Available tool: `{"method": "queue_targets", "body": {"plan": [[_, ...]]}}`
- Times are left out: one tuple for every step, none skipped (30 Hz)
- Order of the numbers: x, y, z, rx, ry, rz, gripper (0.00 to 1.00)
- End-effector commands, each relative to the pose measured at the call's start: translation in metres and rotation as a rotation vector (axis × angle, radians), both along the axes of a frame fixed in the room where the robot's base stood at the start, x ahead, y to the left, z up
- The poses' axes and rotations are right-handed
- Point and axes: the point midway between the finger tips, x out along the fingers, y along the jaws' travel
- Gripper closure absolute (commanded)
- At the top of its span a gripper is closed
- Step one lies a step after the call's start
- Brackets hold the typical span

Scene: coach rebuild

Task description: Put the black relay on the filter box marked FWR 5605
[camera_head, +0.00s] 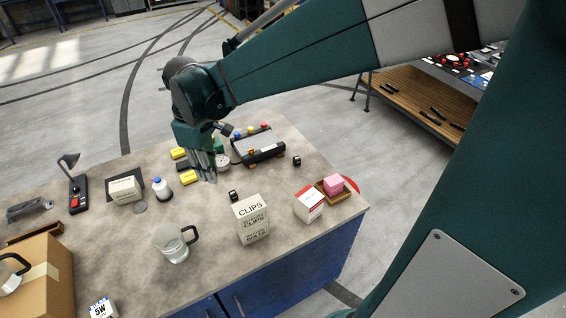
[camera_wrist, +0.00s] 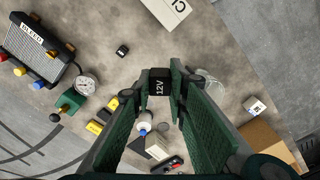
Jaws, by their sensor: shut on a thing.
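My gripper (camera_head: 209,177) hangs low over the middle of the bench in the head view. In the wrist view its green fingers (camera_wrist: 164,96) are shut on a black relay (camera_wrist: 160,82) marked 12V. The relay is hidden or too small to make out in the head view. No box reads clearly as FWR 5605. A red-and-white box (camera_head: 309,204) stands at the right front of the bench, its print too small to read. A pale box (camera_head: 125,190) on a dark pad at the left also has unreadable print.
A CLIPS box (camera_head: 251,221) and a glass jug (camera_head: 175,245) stand in front of my gripper. Small black cubes (camera_head: 232,196) (camera_head: 297,160) lie nearby. A white bottle (camera_head: 162,189) is left, a dark unit (camera_head: 258,146) behind. A pink block (camera_head: 333,185) sits in a tray.

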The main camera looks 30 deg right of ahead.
Motion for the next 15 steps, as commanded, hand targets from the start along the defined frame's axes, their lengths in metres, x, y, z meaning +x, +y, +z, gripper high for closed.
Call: {"method": "queue_targets", "body": {"plan": [[0.0,-0.012,0.0,0.0,0.0,-0.026,0.93],[-0.001,-0.018,0.0,0.0,0.0,-0.04,0.93],[-0.001,-0.026,0.0,0.0,0.0,-0.059,0.93],[-0.002,-0.032,0.0,0.0,0.0,-0.072,0.93],[-0.003,-0.038,0.0,0.0,0.0,-0.087,0.93],[-0.004,-0.046,0.0,0.0,0.0,-0.106,0.93],[-0.005,-0.052,0.0,0.0,0.0,-0.12,0.93],[-0.005,-0.058,0.0,0.0,0.0,-0.135,0.93],[-0.007,-0.066,0.0,0.0,0.0,-0.154,0.93],[-0.008,-0.072,0.0,0.0,0.0,-0.168,0.93],[-0.009,-0.078,0.0,0.0,0.0,-0.182,0.93],[-0.01,-0.086,0.0,0.0,0.0,-0.201,0.93],[-0.011,-0.092,0.0,0.0,0.0,-0.215,0.93],[-0.012,-0.098,0.0,0.0,0.0,-0.23,0.93],[-0.014,-0.105,0.0,0.0,0.0,-0.249,0.93]]}}
